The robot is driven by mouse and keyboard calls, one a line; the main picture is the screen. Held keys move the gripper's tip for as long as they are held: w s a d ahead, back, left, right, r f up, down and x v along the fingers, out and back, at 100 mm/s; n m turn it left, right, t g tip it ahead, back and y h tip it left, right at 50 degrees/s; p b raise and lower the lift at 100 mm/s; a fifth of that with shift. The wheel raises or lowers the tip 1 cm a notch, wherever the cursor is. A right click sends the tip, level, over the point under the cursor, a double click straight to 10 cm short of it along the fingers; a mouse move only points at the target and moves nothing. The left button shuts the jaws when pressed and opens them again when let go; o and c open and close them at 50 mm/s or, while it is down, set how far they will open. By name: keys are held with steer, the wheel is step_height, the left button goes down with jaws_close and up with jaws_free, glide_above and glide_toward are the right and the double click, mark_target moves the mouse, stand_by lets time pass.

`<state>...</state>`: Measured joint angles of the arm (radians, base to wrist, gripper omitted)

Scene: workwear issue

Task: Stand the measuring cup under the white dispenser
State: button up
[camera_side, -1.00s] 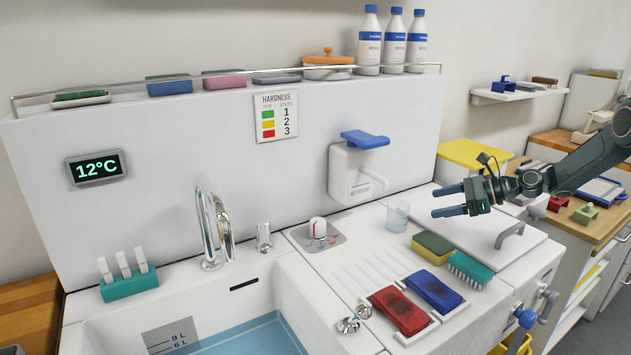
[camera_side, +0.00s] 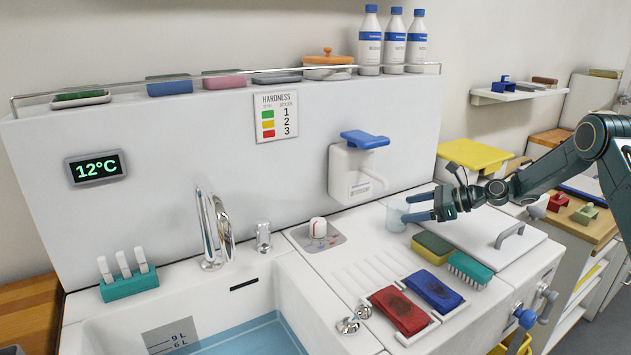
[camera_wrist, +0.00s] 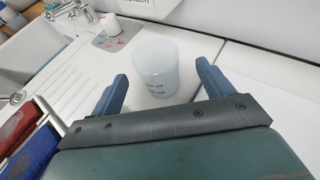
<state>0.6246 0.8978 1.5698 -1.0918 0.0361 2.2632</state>
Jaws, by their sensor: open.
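The measuring cup (camera_side: 397,214) is clear, with markings, and stands upright on the white worktop, to the right of and in front of the dispenser. The white dispenser (camera_side: 345,172) with a blue lever (camera_side: 364,139) hangs on the back panel. My gripper (camera_side: 416,207) is open, its blue fingers pointing left at the cup and partly overlapping it in the side view. In the wrist view, the cup (camera_wrist: 158,68) stands between and a little beyond the fingertips of my gripper (camera_wrist: 163,85). I see no contact with the cup.
A green-yellow sponge (camera_side: 432,248), a teal brush (camera_side: 469,268), and red (camera_side: 398,311) and blue (camera_side: 433,290) blocks lie in front of the cup. A dial (camera_side: 318,229) and the ribbed drainer are to the left. The worktop below the dispenser looks clear.

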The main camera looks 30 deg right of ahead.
mark_target(392, 212)
steer(key=shift+w+a+f, duration=0.25)
steer(key=shift+w+a, duration=0.05)
steer(key=shift+w, duration=0.05)
steer(key=shift+w, duration=0.1)
steer(key=shift+x, duration=2.55)
steer(key=shift+a+r, duration=0.1)
steer(key=shift+a, duration=0.05)
steer(key=c, duration=1.1)
